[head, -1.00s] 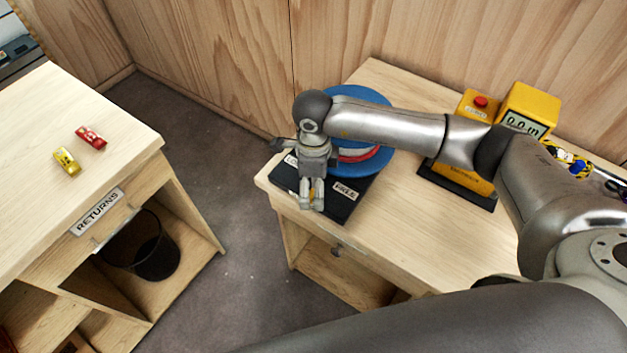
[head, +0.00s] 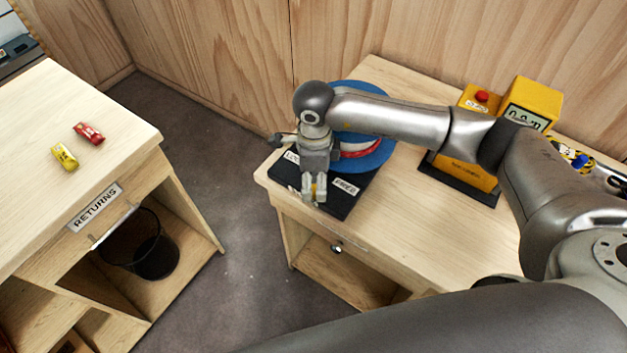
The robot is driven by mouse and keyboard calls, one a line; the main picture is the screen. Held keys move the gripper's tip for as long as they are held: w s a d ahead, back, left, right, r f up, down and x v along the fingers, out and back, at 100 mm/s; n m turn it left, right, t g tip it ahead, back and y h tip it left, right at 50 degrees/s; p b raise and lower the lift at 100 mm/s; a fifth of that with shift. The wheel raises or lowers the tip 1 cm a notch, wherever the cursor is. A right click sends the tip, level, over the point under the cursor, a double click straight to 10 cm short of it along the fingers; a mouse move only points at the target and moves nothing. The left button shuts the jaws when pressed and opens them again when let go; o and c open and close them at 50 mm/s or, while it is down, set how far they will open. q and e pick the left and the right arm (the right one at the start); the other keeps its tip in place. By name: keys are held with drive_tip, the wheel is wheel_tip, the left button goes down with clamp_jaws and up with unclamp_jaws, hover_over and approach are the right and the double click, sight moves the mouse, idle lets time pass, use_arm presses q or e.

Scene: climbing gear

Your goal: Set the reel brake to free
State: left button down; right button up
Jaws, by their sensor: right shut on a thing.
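The reel (head: 372,165) is a blue disc with a red and white line wound on it, on a black base (head: 345,207) at the left end of the wooden bench. A white label (head: 345,186) on the base's right side appears to read FREE. Another white label (head: 291,157) on the left is partly covered by my wrist. My right gripper (head: 314,194) points down over the base between the labels. It is shut on the brake lever (head: 319,183), of which only a small yellowish bit shows between the fingers. My left gripper is out of view.
A yellow meter with a display (head: 527,112) and a red button (head: 482,97) stand behind my right arm. A RETURNS counter (head: 97,207) at left holds a red (head: 88,133) and a yellow item (head: 64,156). Open floor lies between.

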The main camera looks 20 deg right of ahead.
drive_tip(key=n+b, duration=0.1)
drive_tip(key=f+b, duration=0.1)
drive_tip(key=b, duration=0.1)
drive_tip(key=shift+s+d+f+n, duration=0.25)
drive_tip(key=shift+s+d+n, duration=0.05)
drive_tip(key=shift+n, duration=0.1)
drive_tip(key=shift+o, duration=0.2)
drive_tip(key=shift+r+b, duration=0.15)
drive_tip(key=shift+b, duration=0.2)
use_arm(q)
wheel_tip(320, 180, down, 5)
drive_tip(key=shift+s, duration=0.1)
use_arm(e)
drive_tip(key=shift+n, duration=0.3)
drive_tip(key=shift+r, duration=0.1)
drive_tip(key=o, duration=1.1)
drive_tip(key=shift+w, duration=0.25)
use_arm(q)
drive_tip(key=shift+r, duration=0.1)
use_arm(e)
drive_tip(key=shift+w+r, duration=0.1)
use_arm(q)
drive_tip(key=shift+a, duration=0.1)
use_arm(e)
drive_tip(key=shift+r, duration=0.1)
